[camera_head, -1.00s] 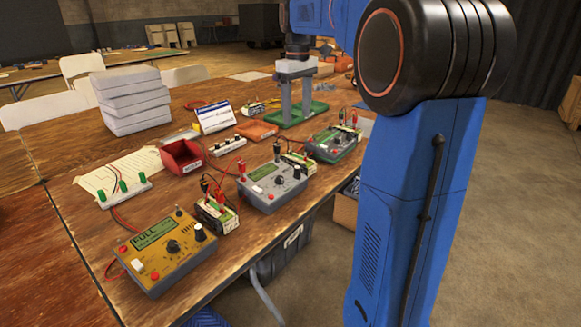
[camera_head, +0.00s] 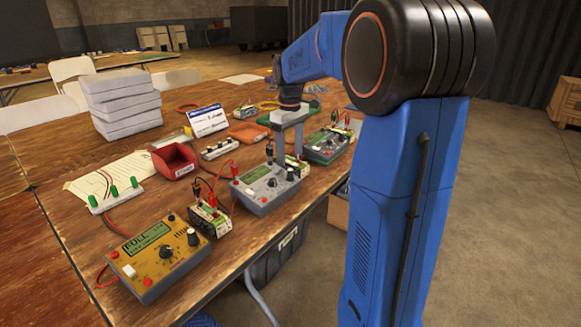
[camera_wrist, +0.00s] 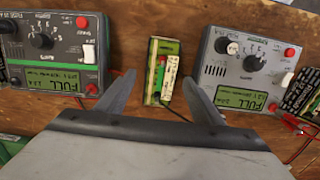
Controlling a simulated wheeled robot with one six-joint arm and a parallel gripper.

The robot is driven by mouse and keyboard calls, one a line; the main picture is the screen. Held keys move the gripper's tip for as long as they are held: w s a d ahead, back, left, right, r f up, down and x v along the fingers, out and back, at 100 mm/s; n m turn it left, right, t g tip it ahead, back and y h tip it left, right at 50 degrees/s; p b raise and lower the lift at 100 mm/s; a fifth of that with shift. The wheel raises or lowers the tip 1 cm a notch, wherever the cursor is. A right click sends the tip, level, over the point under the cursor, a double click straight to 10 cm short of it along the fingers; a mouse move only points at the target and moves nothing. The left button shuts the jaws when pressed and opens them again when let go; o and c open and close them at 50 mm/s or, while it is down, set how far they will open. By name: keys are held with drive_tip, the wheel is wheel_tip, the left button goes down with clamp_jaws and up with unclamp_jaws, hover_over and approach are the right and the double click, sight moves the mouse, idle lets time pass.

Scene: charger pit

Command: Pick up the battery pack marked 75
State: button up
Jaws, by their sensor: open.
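My gripper (camera_wrist: 159,77) is open, with one finger on each side of a small green-and-white battery pack (camera_wrist: 161,72) in the wrist view. The pack has a green and a red clip and a dark lead on it; no number is legible. In the head view my gripper (camera_head: 289,135) points down above the table's far right part, near a pack (camera_head: 297,167) between the grey and green chargers. Other packs stand beside the yellow charger (camera_head: 209,218) and at the far right (camera_head: 343,126). I cannot read a 75 on any of them.
A yellow charger (camera_head: 155,255), a grey charger (camera_head: 265,188) and a green charger (camera_head: 325,146) line the table's front edge, with loose leads. A red bin (camera_head: 174,160), an orange tray (camera_head: 248,132) and stacked grey slabs (camera_head: 124,103) stand behind.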

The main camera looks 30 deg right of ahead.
sight(290, 159)
drive_tip(key=shift+f, duration=1.6)
drive_tip(key=c, duration=1.4)
clamp_jaws()
drive_tip(key=shift+r, duration=0.15)
